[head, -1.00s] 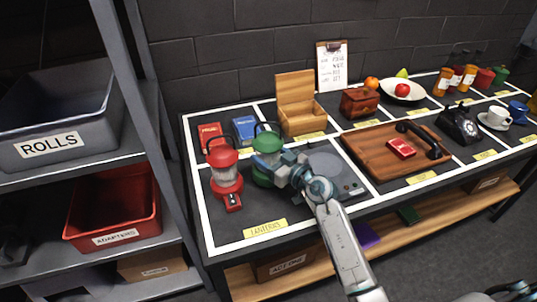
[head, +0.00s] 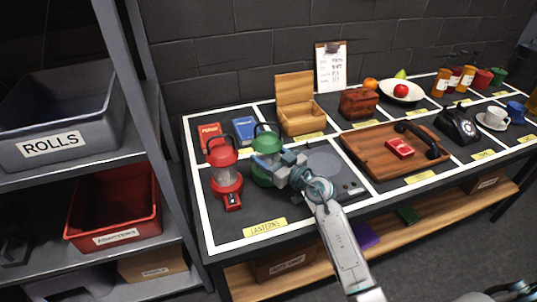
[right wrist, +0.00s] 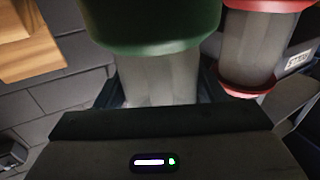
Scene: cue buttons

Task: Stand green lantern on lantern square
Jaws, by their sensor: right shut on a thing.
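The green lantern (head: 266,144) is upright over the square with the yellow LANTERNS label (head: 265,228), beside the red lantern (head: 225,180). My right gripper (head: 284,170) is shut on the green lantern from its right side. In the right wrist view the lantern's green top (right wrist: 150,25) and pale glass show between the fingers, and the red lantern (right wrist: 248,50) stands close by. I cannot tell whether the green lantern's base touches the surface.
The lantern square's front part is bare. A red book (head: 210,135) and a blue book (head: 245,129) lie behind the lanterns. A round grey plate device (head: 326,163) is just right of my gripper. An open wooden box (head: 300,118) stands behind. A shelf post (head: 150,130) rises at left.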

